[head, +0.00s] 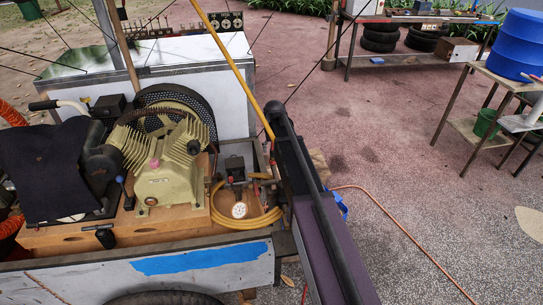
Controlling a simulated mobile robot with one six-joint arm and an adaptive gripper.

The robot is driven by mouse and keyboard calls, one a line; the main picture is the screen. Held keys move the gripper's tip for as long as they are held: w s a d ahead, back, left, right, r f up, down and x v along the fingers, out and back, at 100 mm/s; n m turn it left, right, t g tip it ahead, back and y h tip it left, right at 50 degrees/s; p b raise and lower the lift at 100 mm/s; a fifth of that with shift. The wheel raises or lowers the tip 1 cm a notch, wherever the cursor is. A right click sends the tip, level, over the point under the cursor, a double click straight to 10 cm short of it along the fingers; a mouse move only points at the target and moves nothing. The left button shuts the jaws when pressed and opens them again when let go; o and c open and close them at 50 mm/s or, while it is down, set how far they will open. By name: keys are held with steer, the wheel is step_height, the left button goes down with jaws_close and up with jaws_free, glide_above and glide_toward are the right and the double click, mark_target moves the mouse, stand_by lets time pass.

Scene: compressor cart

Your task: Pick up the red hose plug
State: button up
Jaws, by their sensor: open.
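I cannot pick out the red hose plug with certainty. A small red piece (273,160) shows at the right end of the cart, near the fittings, too small to identify. A pinkish-red cap (154,163) sits on the front of the cream compressor (165,180). A coiled yellow hose (250,222) lies around a round white gauge (239,210) and a dark regulator (235,168) on the cart. My gripper is not recognisable in the head view. A long dark part, possibly my own arm, crosses right of the cart and hides what is behind it.
The cart's side wall (130,284) has blue tape. An orange hose (405,238) runs over the open ground on the right. A table with a blue drum (516,45) stands at upper right. A bench with black tyres (380,38) stands at the back.

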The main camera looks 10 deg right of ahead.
steer(key=shift+f, duration=0.4)
stand_by(0.3)
jaws_close()
